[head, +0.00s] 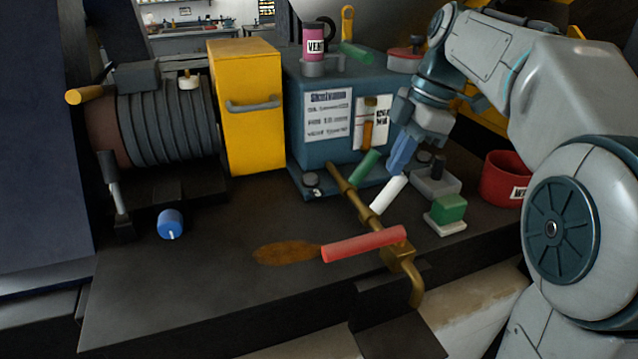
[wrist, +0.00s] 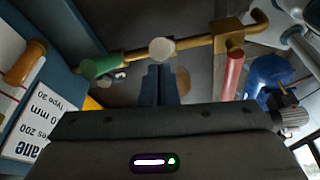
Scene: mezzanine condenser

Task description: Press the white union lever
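The white union lever (head: 388,194) is a short white bar on the brass pipe (head: 345,187), between a green lever and a red lever. It sticks up at a slant in the head view. In the wrist view its round end (wrist: 161,49) shows just beyond my fingertips. My gripper (head: 397,162) is just above the lever's upper end, its blue fingers pointing down toward it. In the wrist view the fingers (wrist: 160,80) are side by side with nothing visible between them. I cannot tell whether they touch the lever.
The green lever (head: 364,167) and red lever (head: 364,244) flank the white one on the same pipe. A green block button (head: 449,209), a grey box (head: 436,182) and a red bin (head: 504,177) stand to the right. A blue cabinet (head: 300,103) stands behind. The front-left bench is mostly clear.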

